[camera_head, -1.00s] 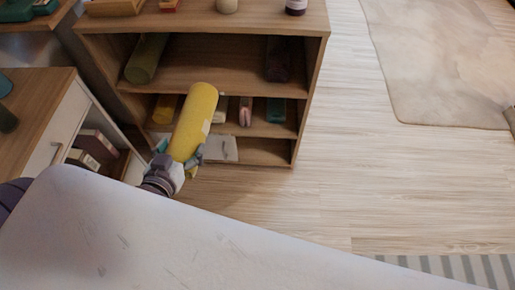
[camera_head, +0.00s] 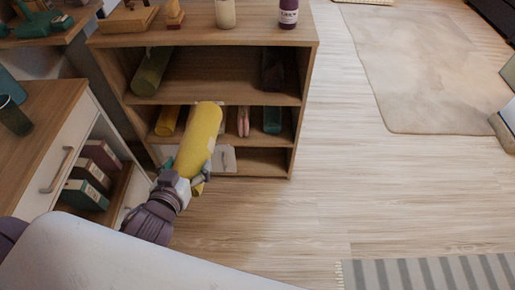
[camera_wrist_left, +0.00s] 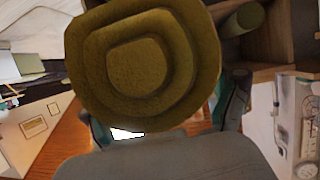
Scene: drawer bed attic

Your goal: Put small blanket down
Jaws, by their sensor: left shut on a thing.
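The small blanket (camera_head: 198,138) is a yellow roll. My left gripper (camera_head: 186,180) is shut on its lower end and holds it tilted in front of the wooden shelf unit (camera_head: 205,41). In the left wrist view the rolled end of the small blanket (camera_wrist_left: 140,65) fills the upper middle, with gripper fingers on both sides. From the head view I cannot tell how far the roll is from the shelves. My right gripper is not in view.
The shelves hold an olive roll (camera_head: 152,72), a dark roll (camera_head: 272,70) and several smaller items. A white-fronted cabinet (camera_head: 62,160) with books stands at the left. Wooden floor (camera_head: 335,190) is clear at the right, with a beige rug (camera_head: 420,70) and a striped rug (camera_head: 430,272).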

